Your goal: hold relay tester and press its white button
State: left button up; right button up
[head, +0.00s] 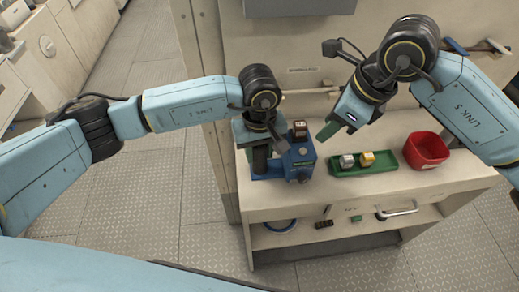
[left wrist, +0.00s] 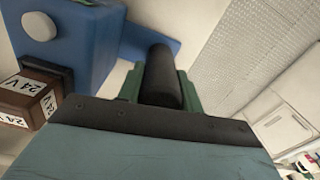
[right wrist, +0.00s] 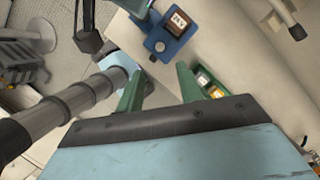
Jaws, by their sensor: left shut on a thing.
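The blue relay tester (head: 302,155) stands on the left part of the counter, with a brown relay (head: 300,128) seated on its top. In the left wrist view this relay (left wrist: 25,100) carries 24 V labels, and the tester's round white button (left wrist: 38,26) shows at the upper left. My left gripper (head: 260,150) is shut on the tester's black upright handle (left wrist: 161,78), with green fingers on either side of it. My right gripper (head: 338,125) is open and empty, above the counter to the right of the tester. The tester (right wrist: 172,30) and button (right wrist: 160,46) show beyond its fingers (right wrist: 158,88).
A green tray (head: 345,169) with a grey and a yellow relay lies right of the tester. A red bin (head: 428,150) stands farther right. A lower shelf (head: 335,235) holds small items. A grey box (head: 300,7) overhangs the back wall.

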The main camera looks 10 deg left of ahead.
grip_shut()
dwell(1.5)
